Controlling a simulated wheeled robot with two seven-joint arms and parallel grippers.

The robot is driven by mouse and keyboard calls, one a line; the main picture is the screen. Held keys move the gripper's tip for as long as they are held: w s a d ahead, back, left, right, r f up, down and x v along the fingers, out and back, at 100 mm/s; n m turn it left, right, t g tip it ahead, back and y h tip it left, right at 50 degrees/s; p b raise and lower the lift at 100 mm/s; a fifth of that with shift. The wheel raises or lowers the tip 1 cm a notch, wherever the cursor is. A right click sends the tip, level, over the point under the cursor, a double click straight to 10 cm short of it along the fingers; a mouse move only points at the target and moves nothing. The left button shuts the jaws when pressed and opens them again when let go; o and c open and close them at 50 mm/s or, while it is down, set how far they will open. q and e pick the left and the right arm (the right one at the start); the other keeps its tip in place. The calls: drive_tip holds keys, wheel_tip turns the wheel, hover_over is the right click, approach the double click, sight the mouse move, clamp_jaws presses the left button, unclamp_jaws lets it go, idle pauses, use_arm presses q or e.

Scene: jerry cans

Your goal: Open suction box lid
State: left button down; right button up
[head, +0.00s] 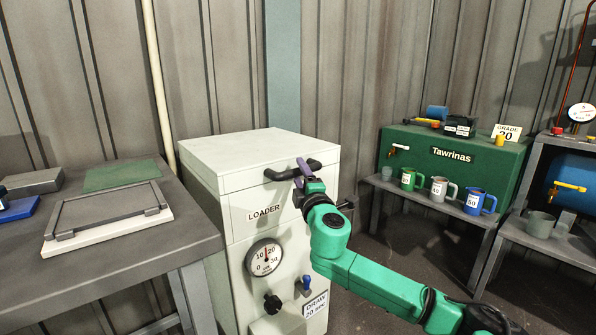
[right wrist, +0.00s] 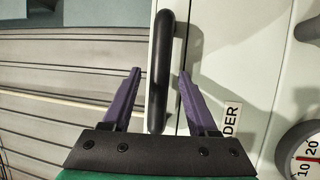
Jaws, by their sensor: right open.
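The suction box (head: 235,200) is a white cabinet marked LOADER, left of centre in the head view. Its white lid (head: 240,148) lies flat and closed on top. A black bar handle (head: 278,175) is on the lid's front edge. My right gripper (head: 302,170) is at the right part of this handle. In the right wrist view, its purple fingers (right wrist: 160,73) are spread open, one on each side of the handle (right wrist: 158,110), with gaps visible between fingers and bar. My left gripper is not in view.
A grey table (head: 130,245) with a framed white panel (head: 110,222) stands close on the left. A green tank (head: 455,163) marked Tawrinas and several mugs stand on a bench at right. The box front has a gauge (head: 264,257), knobs and a DRAW label.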

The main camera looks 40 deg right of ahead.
drive_tip(key=shift+x, duration=0.8)
clamp_jaws()
drive_tip(key=shift+a+f, duration=0.1)
idle(0.8)
